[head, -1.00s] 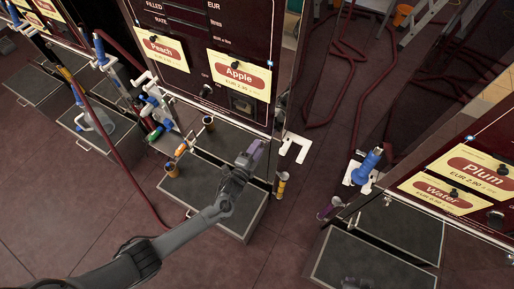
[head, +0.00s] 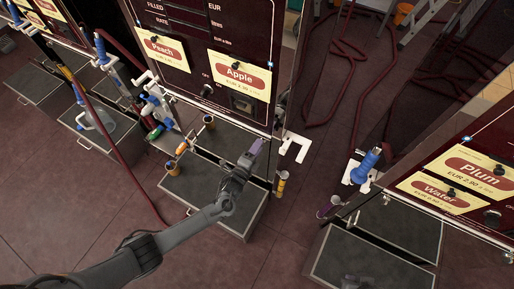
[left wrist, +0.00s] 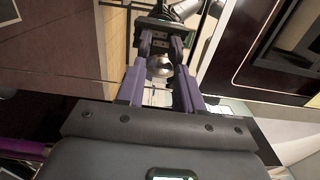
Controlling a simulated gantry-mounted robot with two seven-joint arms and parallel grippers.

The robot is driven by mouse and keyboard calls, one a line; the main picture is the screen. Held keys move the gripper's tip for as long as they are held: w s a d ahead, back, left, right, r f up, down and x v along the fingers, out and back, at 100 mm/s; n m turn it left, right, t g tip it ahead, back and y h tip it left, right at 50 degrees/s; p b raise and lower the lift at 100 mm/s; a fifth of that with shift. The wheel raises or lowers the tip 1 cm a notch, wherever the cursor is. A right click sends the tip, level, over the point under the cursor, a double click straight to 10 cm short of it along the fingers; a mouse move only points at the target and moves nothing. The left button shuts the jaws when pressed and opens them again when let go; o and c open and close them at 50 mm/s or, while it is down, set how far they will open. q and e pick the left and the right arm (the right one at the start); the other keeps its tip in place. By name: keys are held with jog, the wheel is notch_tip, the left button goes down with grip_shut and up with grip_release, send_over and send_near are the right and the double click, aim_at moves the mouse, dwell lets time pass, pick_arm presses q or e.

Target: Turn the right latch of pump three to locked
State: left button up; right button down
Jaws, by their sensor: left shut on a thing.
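A dark red pump with Peach (head: 163,47) and Apple (head: 239,73) labels stands at the top centre in the head view. My left gripper (head: 254,150), with purple fingers, is at the lower right corner of this pump. In the left wrist view the fingers (left wrist: 160,88) are closed around a small silver rounded piece (left wrist: 159,66), which looks like a latch. In the head view the gripper hides this piece. I cannot read a pump number or the latch's locked mark. My right gripper is not in view.
Red hoses (head: 335,75) lie on the floor behind.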

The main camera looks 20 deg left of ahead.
pick_arm(q)
jog(key=o, duration=1)
jog(key=shift+o, duration=0.2)
jog(key=shift+s, duration=0.1)
jog(key=s+a+p, duration=0.1)
jog(key=s+p, duration=0.1)
jog(key=s, duration=0.8)
jog(key=shift+s+a+p, duration=0.2)
jog(key=shift+s+p, duration=0.1)
